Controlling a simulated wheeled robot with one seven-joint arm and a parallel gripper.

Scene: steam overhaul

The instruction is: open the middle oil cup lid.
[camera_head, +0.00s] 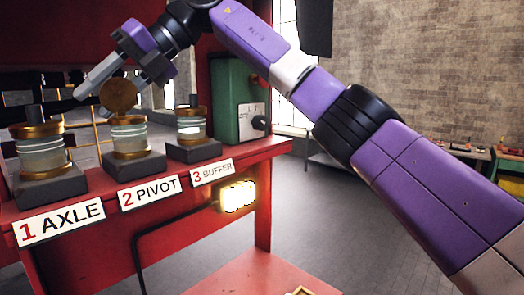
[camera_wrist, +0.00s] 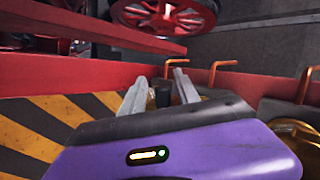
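Three oil cups with glass bodies and brass fittings stand on a red shelf. The middle oil cup (camera_head: 129,137), above the "2 PIVOT" label, has its round brass lid (camera_head: 119,96) standing up on edge, with its face showing. The left oil cup (camera_head: 43,150) and right oil cup (camera_head: 191,126) have their lids down, with dark knobs on top. My gripper (camera_head: 82,92) is above the middle cup, beside the raised lid, its fingers pointing down and left. In the wrist view my gripper's fingers (camera_wrist: 160,83) are apart. A small dark cylinder (camera_wrist: 162,94) shows between them; I cannot tell if they touch it.
A green box (camera_head: 238,100) stands on the shelf at the right of the cups. A lit lamp (camera_head: 237,195) is under the shelf's front edge (camera_head: 230,160). The wrist view shows copper pipes (camera_wrist: 225,66), a red wheel (camera_wrist: 165,15) and a striped yellow-black surface (camera_wrist: 30,130).

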